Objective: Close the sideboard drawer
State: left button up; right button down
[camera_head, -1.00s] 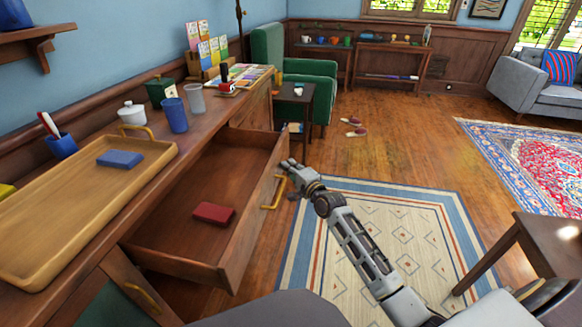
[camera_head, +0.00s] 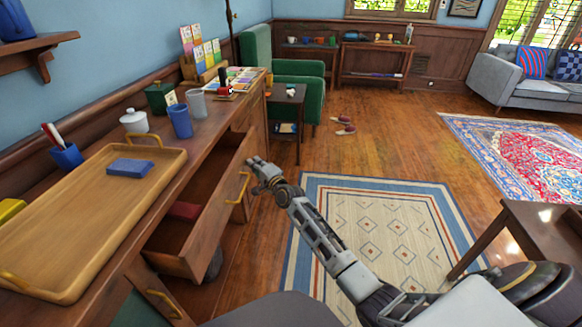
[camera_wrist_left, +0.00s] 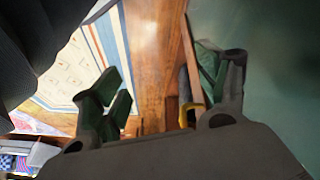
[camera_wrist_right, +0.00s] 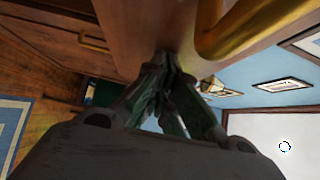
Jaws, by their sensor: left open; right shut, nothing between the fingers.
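In the right wrist view the shut fingertips (camera_wrist_right: 168,62) meet or nearly meet the wooden panel beside a brass handle (camera_wrist_right: 232,32). My left gripper (camera_wrist_left: 165,95) shows only in its wrist view, open and empty.
A wooden tray (camera_head: 90,215) with a blue box (camera_head: 130,167), cups and a lidded pot (camera_head: 133,120) stand on the sideboard top. A green armchair (camera_head: 300,80) and small table (camera_head: 287,105) stand beyond. A dark table (camera_head: 540,235) is at right. The patterned rug (camera_head: 375,225) is clear.

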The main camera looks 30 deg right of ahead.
send_near(226, 160)
jog(key=r, duration=0.1)
jog(key=w+a+r, duration=0.1)
jog(key=w+r, duration=0.1)
jog(key=r, duration=0.1)
jog(key=shift+w+a, duration=0.15)
jog(key=shift+w, duration=0.1)
jog(key=shift+w+a, duration=0.4)
jog(key=shift+a, duration=0.15)
pick_arm(q)
jog(key=shift+a+r, duration=0.1)
jog(key=shift+r, duration=0.05)
pick_arm(e)
jog(key=shift+r, duration=0.15)
pick_arm(q)
jog(key=shift+r, duration=0.1)
pick_arm(e)
jog(key=shift+a+r, duration=0.1)
jog(key=shift+a, duration=0.05)
pick_arm(q)
jog(key=shift+s, duration=0.15)
